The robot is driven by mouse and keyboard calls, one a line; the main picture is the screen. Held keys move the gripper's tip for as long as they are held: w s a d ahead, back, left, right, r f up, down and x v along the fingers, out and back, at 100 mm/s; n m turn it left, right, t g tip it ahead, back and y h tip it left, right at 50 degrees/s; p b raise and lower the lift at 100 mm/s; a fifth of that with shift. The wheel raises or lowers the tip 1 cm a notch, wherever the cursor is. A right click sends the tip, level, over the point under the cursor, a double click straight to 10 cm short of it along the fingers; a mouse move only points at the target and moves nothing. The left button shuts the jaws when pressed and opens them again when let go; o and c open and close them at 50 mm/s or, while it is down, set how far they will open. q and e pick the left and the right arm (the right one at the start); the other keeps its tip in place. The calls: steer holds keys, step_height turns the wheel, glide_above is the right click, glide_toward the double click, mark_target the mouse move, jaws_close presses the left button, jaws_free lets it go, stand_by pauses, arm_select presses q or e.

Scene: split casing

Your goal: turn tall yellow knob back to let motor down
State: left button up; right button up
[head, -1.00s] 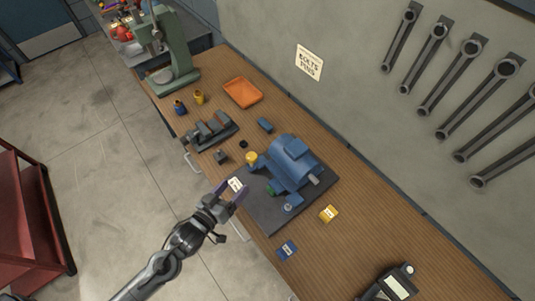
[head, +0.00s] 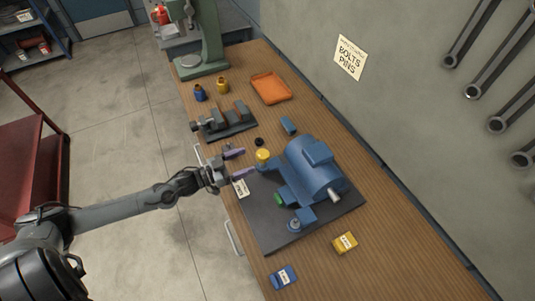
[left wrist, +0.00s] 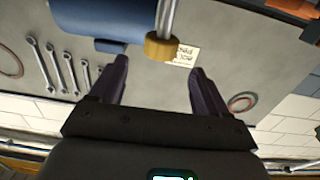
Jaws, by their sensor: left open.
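The yellow knob (head: 262,156) stands at the left corner of the blue motor (head: 314,168), on the dark base plate (head: 322,221). In the left wrist view the knob (left wrist: 161,46) shows at the end of a grey shaft, beyond and between the finger tips. My left gripper (head: 240,163) is open and empty, just left of the knob, with its fingers pointing towards it. In the left wrist view its two dark purple fingers (left wrist: 158,75) are spread wide. The motor's blue body (left wrist: 95,22) shows there at upper left. My right gripper is not in view.
A vise (head: 228,121), a blue pot (head: 199,92) and a yellow pot (head: 222,86) stand further back on the bench. An orange tray (head: 271,88) is behind them. A yellow box (head: 344,243) and a blue box (head: 283,277) lie at the front.

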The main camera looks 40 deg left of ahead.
mark_target(267, 152)
arm_select(q)
steer(key=x, duration=0.9)
steer(key=shift+w, duration=0.1)
